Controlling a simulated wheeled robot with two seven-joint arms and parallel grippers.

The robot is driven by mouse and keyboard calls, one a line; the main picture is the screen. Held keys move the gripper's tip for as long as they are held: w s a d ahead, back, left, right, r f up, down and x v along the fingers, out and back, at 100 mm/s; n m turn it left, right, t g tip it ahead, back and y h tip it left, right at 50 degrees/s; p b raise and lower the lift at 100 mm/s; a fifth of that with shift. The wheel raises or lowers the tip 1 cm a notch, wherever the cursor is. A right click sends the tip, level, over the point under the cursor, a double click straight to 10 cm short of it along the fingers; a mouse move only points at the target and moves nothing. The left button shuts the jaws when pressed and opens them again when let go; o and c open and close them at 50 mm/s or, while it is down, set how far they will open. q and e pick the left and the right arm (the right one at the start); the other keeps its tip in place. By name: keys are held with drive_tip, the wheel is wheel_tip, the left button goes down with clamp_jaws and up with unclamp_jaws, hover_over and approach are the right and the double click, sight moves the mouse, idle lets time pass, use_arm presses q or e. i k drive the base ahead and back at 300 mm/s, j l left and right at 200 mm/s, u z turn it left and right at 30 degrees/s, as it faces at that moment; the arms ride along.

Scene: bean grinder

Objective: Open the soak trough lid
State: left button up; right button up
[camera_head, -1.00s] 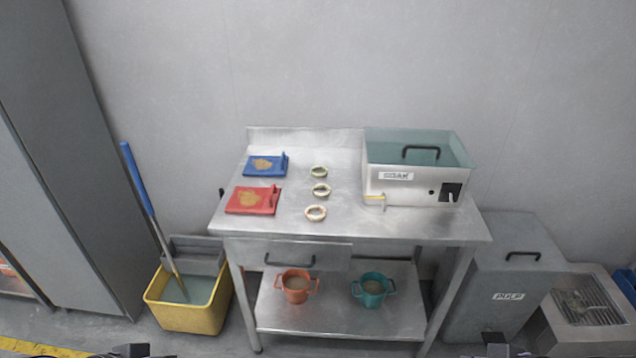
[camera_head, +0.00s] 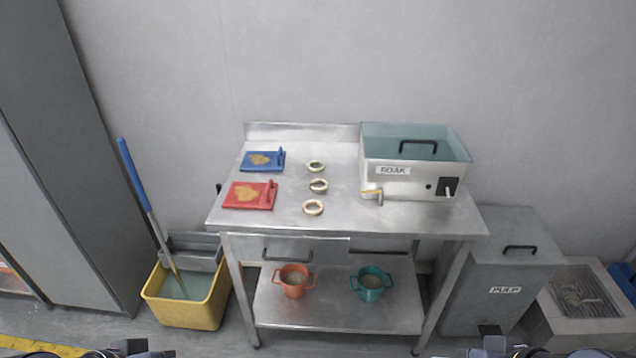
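The soak trough (camera_head: 400,181) is a metal box labelled SOAK at the right back of the steel table. Its greenish translucent lid (camera_head: 381,147) lies closed on top, with a black handle (camera_head: 418,144). A small tap sits low at its front left. My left gripper (camera_head: 133,349) shows only in part at the bottom edge, left of the table. My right gripper (camera_head: 493,346) shows only in part at the bottom edge, right of the table. Both are far from the lid, and their fingers are too cut off to read.
The steel table (camera_head: 360,223) carries a blue tray (camera_head: 262,160), a red tray (camera_head: 250,195) and three rings (camera_head: 313,207). Orange (camera_head: 294,281) and teal (camera_head: 371,284) cups stand on its lower shelf. A yellow mop bucket (camera_head: 186,305) stands left, a grey PULP bin (camera_head: 500,270) right.

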sight(407, 140)
drive_tip(key=i+l+u, duration=0.1)
drive_tip(key=l, duration=0.25)
drive_tip(key=i+l+u, duration=0.1)
drive_tip(key=i+l, duration=0.15)
drive_tip(key=i+l+u, duration=0.1)
drive_tip(key=l, duration=0.35)
drive_tip(key=i+l+u, duration=0.1)
drive_tip(key=l, duration=0.25)
drive_tip(key=i, duration=0.05)
